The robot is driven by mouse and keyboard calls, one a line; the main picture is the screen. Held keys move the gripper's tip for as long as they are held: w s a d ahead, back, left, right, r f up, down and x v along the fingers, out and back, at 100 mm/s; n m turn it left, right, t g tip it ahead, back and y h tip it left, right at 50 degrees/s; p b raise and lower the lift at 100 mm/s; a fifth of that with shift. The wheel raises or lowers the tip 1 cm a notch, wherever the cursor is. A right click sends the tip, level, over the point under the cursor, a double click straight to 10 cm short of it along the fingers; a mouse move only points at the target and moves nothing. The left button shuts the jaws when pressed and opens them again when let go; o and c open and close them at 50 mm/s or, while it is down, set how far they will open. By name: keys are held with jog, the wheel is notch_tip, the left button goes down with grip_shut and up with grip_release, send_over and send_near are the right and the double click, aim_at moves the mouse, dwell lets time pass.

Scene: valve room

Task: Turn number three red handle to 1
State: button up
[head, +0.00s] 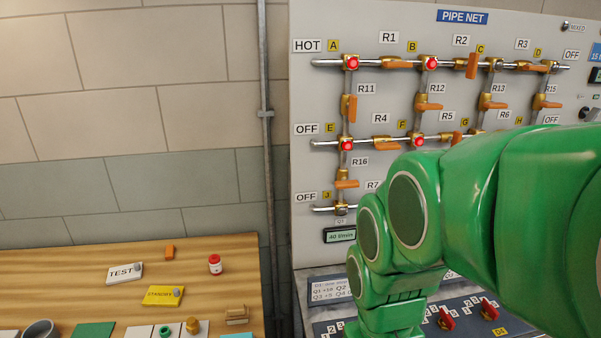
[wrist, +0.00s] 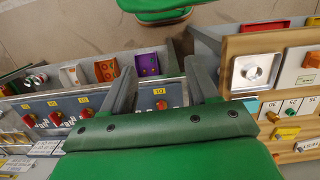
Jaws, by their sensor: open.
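In the wrist view several red handles sit in a row on a dark console front: one at the left end (wrist: 28,120), one beside it (wrist: 55,118), a third from the left (wrist: 86,112), and one between my fingers in the picture (wrist: 161,104). Each has a small yellow label, too small to read surely, so I cannot tell which is number three. My gripper (wrist: 161,68) is open and empty, its grey fingers apart on either side of the last handle; contact is not visible. In the head view two red handles (head: 446,318) (head: 490,313) show on the console; my green arm hides others.
The pipe panel (head: 390,20) with orange levers and red knobs stands behind my arm. A wooden table (head: 60,262) at left carries signs and small items. In the wrist view a wooden-framed unit (wrist: 240,45) stands close on the right, and coloured blocks (wrist: 106,70) lie beyond the handles.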

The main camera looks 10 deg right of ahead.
jog(key=shift+n+t, duration=0.3)
jog(key=shift+n, duration=0.1)
jog(key=w+d, duration=0.2)
jog(key=w, duration=0.1)
jog(key=w+d, duration=0.2)
jog(key=w, duration=0.1)
jog(key=w+d, duration=0.2)
jog(key=w, duration=0.2)
jog(key=shift+d+f, duration=0.3)
jog(key=shift+f, duration=0.05)
jog(key=c, duration=0.3)
jog(key=m+t, duration=0.1)
send_over(448, 315)
notch_tip(448, 315, down, 9)
jog(key=shift+a+r, duration=0.1)
jog(key=shift+c, duration=0.2)
jog(key=shift+f, duration=3.95)
jog(key=shift+c, duration=0.4)
grip_shut()
